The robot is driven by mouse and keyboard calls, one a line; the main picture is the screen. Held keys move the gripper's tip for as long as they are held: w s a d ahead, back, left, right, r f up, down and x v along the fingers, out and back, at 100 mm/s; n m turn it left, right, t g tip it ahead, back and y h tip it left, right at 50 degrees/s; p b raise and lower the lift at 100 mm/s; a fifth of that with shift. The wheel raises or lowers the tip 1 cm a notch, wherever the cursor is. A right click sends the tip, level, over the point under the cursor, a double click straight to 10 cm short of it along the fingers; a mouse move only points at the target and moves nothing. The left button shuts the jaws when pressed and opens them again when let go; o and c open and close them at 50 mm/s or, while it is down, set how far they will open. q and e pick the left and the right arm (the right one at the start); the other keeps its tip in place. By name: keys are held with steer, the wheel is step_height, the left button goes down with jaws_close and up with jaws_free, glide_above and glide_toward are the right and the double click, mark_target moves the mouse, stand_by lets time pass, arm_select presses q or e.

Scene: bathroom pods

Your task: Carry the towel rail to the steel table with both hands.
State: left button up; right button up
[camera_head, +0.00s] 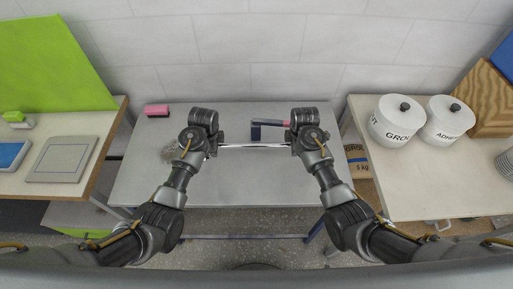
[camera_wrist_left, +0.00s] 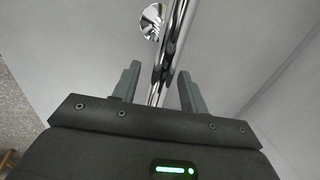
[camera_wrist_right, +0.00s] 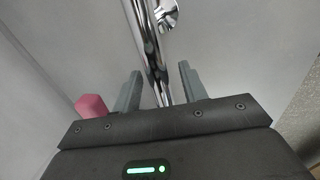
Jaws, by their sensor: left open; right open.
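The towel rail (camera_head: 252,145) is a shiny chrome bar. It lies level from left to right over the steel table (camera_head: 150,185), between my two grippers. My left gripper (camera_head: 212,146) is open at the rail's left end; the rail (camera_wrist_left: 172,50) runs between its spread fingers (camera_wrist_left: 157,85) in the left wrist view. My right gripper (camera_head: 293,146) is open at the right end; the rail (camera_wrist_right: 148,45) runs between its fingers (camera_wrist_right: 158,90) too. A round chrome mount shows beside the rail in both wrist views. I cannot tell whether the rail touches the tabletop.
A pink block (camera_head: 157,110) lies at the table's back left. A wooden side table (camera_head: 90,150) stands left. Another (camera_head: 400,195) stands right with two white canisters (camera_head: 397,120). The table's front middle is clear.

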arm_select(q)
jaws_close()
arm_select(e)
jaws_close()
